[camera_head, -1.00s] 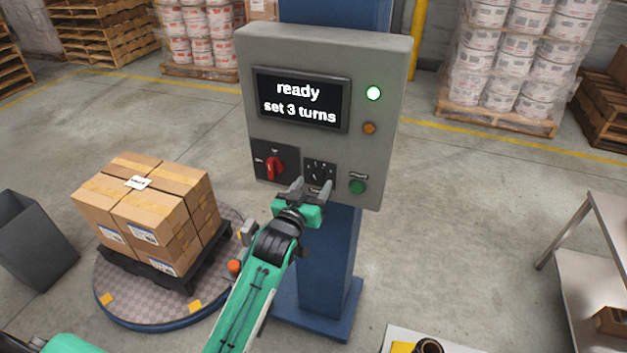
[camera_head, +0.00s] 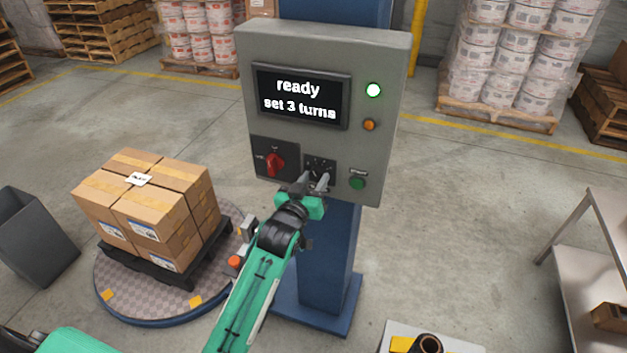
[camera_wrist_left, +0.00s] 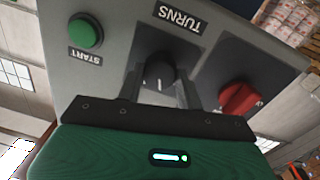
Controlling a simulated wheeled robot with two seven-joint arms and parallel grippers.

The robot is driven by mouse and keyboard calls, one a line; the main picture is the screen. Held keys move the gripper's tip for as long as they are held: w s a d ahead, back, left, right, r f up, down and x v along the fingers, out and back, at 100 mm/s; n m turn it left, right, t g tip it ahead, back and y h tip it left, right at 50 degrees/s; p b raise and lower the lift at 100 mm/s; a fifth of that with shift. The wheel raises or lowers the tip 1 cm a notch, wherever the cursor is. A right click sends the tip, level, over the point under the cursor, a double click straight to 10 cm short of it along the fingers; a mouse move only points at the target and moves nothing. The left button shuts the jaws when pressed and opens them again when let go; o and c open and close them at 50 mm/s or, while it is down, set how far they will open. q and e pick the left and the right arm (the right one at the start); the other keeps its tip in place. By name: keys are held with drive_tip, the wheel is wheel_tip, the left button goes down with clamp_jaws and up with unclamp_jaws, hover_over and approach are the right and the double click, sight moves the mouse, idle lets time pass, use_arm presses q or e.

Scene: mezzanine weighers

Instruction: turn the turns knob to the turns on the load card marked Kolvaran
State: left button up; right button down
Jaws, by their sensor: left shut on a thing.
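The grey control box (camera_head: 388,130) has a lit screen (camera_head: 300,98) reading "ready" and "set 3 turns". The dark turns knob (camera_wrist_left: 160,75) sits under the TURNS label in the left wrist view, its pale pointer mark showing. My left gripper (camera_head: 312,181) is shut on this knob, a finger on each side. In the head view the gripper partly covers the knob and its dial. A white card (camera_head: 139,179) lies on top of the stacked cartons (camera_head: 150,212); its writing is too small to read. My right gripper is not in view.
A red rotary switch (camera_head: 274,163) is left of the knob and a green START button (camera_head: 357,184) is right of it. The green lamp (camera_head: 373,90) is lit. The cartons stand on a black pallet on a round turntable (camera_head: 130,300). A steel table (camera_head: 590,260) is at right.

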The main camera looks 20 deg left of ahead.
use_arm(q)
drive_tip(key=n+p, duration=0.1)
drive_tip(key=n, duration=0.3)
drive_tip(key=shift+r, duration=0.1)
drive_tip(key=shift+n+p, duration=0.6)
drive_tip(key=shift+n, duration=1.2)
drive_tip(key=o, duration=1)
